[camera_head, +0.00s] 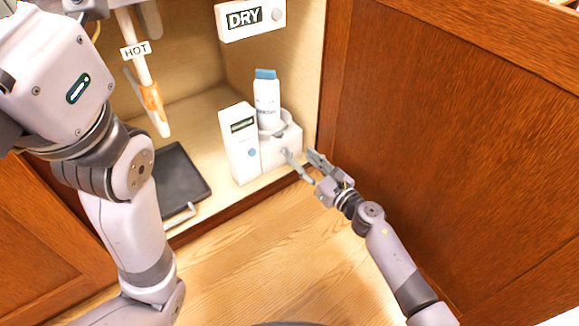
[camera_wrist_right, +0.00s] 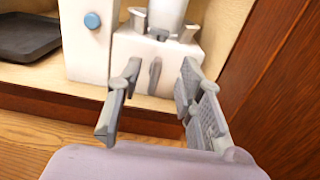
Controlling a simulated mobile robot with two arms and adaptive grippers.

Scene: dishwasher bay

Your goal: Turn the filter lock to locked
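The filter unit is a white block (camera_head: 290,138) on the cabinet floor. A white bottle-shaped filter (camera_head: 267,100) with a blue top stands upright in it. On the block's front is a small grey upright lever (camera_wrist_right: 154,75), apparently the filter lock. Its lock markings are not readable. My right gripper (camera_head: 301,158) is open in front of the block. In the right wrist view its fingers (camera_wrist_right: 161,72) appear on either side of the lever, with gaps on both sides and nothing held. My left arm shows at the left, but its gripper is out of view.
A white box (camera_head: 239,145) with a blue button stands just left of the block. A black tray (camera_head: 178,183) lies farther left. A pipe tagged HOT (camera_head: 136,50) and a DRY sign (camera_head: 246,18) hang above. A wooden panel (camera_head: 450,120) closely bounds the right side.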

